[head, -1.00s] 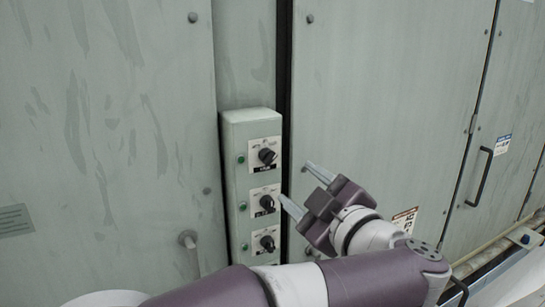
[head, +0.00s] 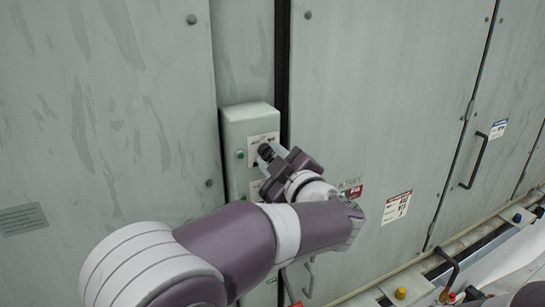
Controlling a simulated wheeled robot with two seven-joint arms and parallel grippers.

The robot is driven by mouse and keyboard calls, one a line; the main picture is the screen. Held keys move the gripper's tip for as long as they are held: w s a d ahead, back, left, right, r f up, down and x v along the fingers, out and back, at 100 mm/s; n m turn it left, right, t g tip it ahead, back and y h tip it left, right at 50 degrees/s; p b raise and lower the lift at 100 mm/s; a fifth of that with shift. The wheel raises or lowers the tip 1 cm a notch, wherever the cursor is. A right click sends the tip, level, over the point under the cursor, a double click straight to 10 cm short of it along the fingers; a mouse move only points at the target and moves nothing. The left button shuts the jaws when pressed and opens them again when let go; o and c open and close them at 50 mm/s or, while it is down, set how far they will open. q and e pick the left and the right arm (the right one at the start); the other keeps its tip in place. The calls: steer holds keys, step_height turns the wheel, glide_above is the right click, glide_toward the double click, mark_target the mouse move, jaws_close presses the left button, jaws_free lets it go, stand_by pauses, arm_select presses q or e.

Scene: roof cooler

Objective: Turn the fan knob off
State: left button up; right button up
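A pale green control box (head: 232,128) stands against the cabinet, with dark rotary knobs on white label plates down its front. The top knob (head: 265,152) shows at the tips of my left gripper (head: 270,156). The second knob's plate (head: 256,188) is mostly hidden behind the gripper, and the lowest knob is hidden behind my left arm. The knob labels are too small to read. My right gripper is not in view.
Large grey-green cabinet panels (head: 370,100) fill the wall on both sides of the box. A black door handle (head: 475,160) stands out at the right. Pipes and a rail with a yellow part (head: 400,294) run along the lower right.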

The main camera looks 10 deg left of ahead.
arm_select(q)
steer(key=shift+c, duration=0.6)
steer(key=shift+f+b, duration=0.1)
steer(key=shift+b, duration=0.35)
steer(key=n+b, duration=0.2)
steer(key=b, duration=0.1)
steer(key=n+b, duration=0.2)
steer(key=b, duration=0.2)
steer(key=n+b, duration=0.2)
steer(key=b, duration=0.1)
steer(key=shift+f+n, duration=0.25)
steer(key=shift+n, duration=0.05)
steer(key=shift+r+n+b, duration=0.2)
steer(key=shift+n+b, duration=1)
steer(key=shift+b, duration=0.2)
steer(key=o, duration=1.1)
steer(key=shift+a, duration=0.1)
steer(key=shift+c, duration=0.2)
